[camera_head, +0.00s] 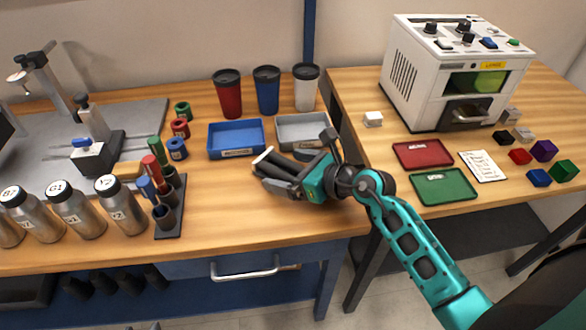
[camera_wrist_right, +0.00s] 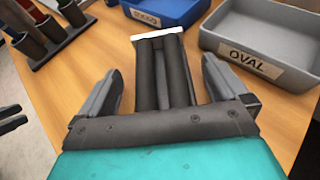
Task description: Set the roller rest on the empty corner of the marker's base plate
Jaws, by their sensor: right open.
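The roller rest (camera_wrist_right: 163,75) is a dark piece with long parallel rollers and a white end. It lies between the spread fingers of my right gripper (camera_wrist_right: 165,88), with a visible gap on each side. In the head view, the rest (camera_head: 267,157) shows partly beside my right gripper (camera_head: 272,176), which is open low over the wooden bench and hides some of it. The marker's grey base plate (camera_head: 145,112) is at the left, carrying a column and a clamp-like fixture. Its left part runs behind bottles.
A blue tray (camera_head: 236,153) and a grey OVAL tray (camera_head: 327,124) stand just behind my right gripper. A rack of colored tubes (camera_head: 170,224) and metal bottles (camera_head: 121,211) stand between it and the plate's front. Three cups (camera_head: 267,91) stand behind.

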